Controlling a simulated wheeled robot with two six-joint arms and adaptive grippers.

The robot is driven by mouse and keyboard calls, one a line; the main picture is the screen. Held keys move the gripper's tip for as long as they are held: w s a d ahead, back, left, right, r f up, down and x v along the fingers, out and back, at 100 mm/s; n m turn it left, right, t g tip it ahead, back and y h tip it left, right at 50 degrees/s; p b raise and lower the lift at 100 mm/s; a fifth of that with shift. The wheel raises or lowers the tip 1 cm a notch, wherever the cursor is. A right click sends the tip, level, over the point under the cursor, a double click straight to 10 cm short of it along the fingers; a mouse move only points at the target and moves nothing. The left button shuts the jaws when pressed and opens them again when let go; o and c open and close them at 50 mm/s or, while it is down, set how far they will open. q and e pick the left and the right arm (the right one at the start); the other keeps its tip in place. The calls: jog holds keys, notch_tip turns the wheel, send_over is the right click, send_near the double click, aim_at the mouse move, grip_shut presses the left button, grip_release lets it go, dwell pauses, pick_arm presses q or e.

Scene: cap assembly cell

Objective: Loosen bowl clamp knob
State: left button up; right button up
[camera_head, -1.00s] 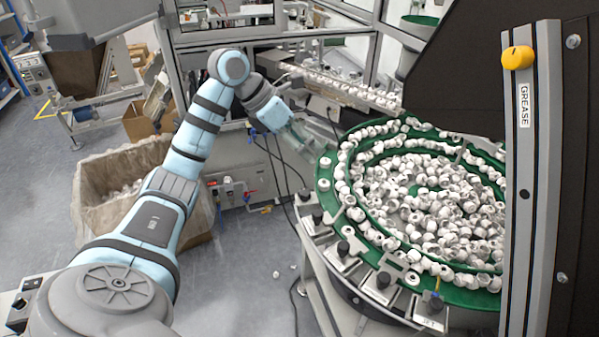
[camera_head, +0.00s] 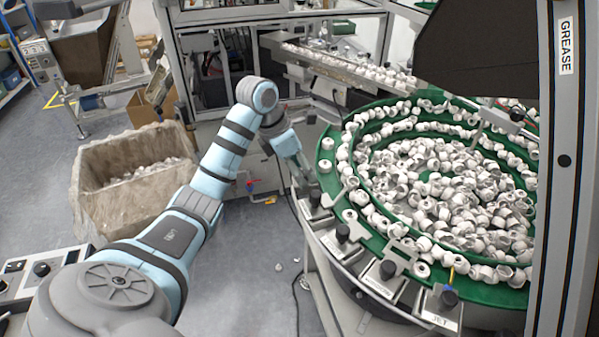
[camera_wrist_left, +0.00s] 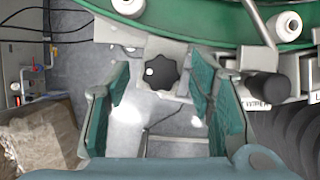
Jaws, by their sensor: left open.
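The dark star-shaped clamp knob (camera_wrist_left: 162,73) sits below the green bowl rim (camera_wrist_left: 170,27) in the left wrist view, on a pale bracket. My left gripper (camera_wrist_left: 153,95) is open. Its two green-padded fingers stand left and right of the knob in that view, with gaps on both sides; I cannot tell how far the fingertips are from it in depth. In the head view my left gripper (camera_head: 306,178) is at the left edge of the green feeder bowl (camera_head: 327,146). I cannot make out the star knob there. My right gripper is out of view.
Black round knobs (camera_head: 343,233) on labelled brackets line the bowl's front edge; one dark cylindrical knob (camera_wrist_left: 267,86) is right of my fingers. The bowl holds many white caps (camera_head: 440,190). A lined carton (camera_head: 90,190) stands left. A grey upright post (camera_head: 566,180) is at right.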

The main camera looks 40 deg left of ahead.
pick_arm(q)
jog(key=shift+s+r, duration=0.1)
jog(key=shift+r, duration=0.05)
jog(key=c, duration=1.2)
jog(key=shift+o, duration=0.2)
jog(key=n+p, duration=0.2)
jog(key=n+y, duration=0.1)
jog(key=shift+s+d+r+p, duration=0.15)
jog(key=shift+d+r+p, duration=0.15)
jog(key=shift+p, duration=0.1)
jog(key=shift+f+n+t+y+p, duration=0.1)
jog(key=shift+n+t+y+p, duration=0.25)
jog(key=shift+n, duration=0.55)
jog(key=shift+a+f, duration=0.1)
jog(key=o, duration=1.2)
jog(key=shift+f, duration=0.1)
jog(key=shift+c, duration=0.2)
